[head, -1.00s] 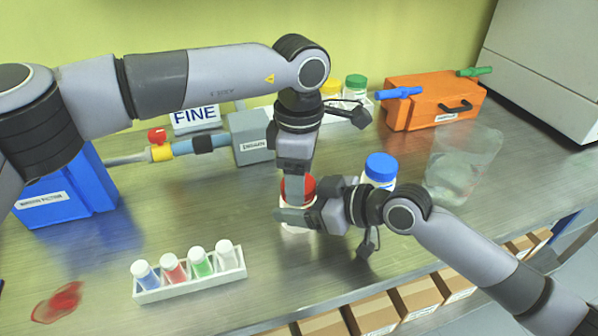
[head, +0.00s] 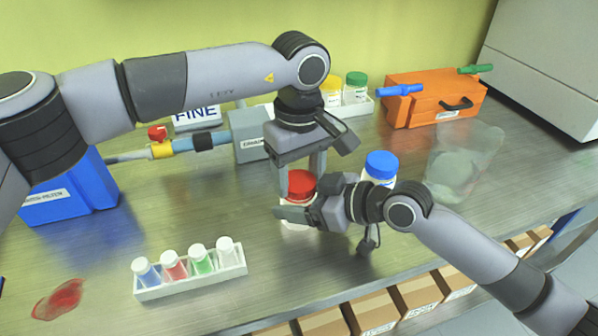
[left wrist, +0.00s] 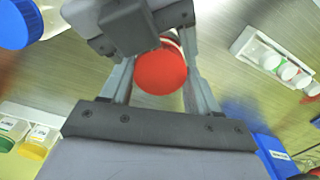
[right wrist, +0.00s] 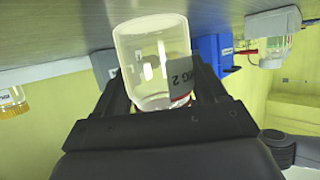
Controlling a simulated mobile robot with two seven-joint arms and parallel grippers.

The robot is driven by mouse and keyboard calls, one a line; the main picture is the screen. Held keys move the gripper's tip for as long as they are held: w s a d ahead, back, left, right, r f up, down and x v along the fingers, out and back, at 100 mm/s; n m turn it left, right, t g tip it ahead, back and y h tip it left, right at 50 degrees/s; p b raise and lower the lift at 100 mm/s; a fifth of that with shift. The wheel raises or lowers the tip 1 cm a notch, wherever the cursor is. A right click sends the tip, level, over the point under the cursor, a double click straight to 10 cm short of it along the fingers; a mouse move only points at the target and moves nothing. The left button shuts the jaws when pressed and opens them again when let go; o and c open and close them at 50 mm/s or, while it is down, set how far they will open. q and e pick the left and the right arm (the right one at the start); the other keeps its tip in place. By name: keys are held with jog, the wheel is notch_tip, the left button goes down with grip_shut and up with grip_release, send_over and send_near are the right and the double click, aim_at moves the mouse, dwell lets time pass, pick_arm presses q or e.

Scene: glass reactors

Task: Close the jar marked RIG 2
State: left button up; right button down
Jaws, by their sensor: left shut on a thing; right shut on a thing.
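The jar (right wrist: 150,60) is clear glass, held upside down in the right wrist view's picture, with a label partly hidden that reads "G 2". In the head view the jar (head: 297,225) stands upright on the bench, mostly hidden behind my right gripper (head: 300,212), which is shut on its body from the right. The red lid (head: 299,184) is on top of the jar. My left gripper (head: 302,170) points down and is shut on the lid, one finger each side. The lid (left wrist: 162,72) also shows between the left fingers in the left wrist view.
A blue-capped jar (head: 380,168) stands close on the right. A clear bag-like container (head: 465,165) and orange case (head: 433,100) are farther right. A white vial rack (head: 190,285) sits front left, near a red spill (head: 57,301). Bench between is clear.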

pick_arm(q)
jog(key=o, duration=1)
jog(key=shift+r, duration=2.3)
jog(key=shift+c, duration=0.4)
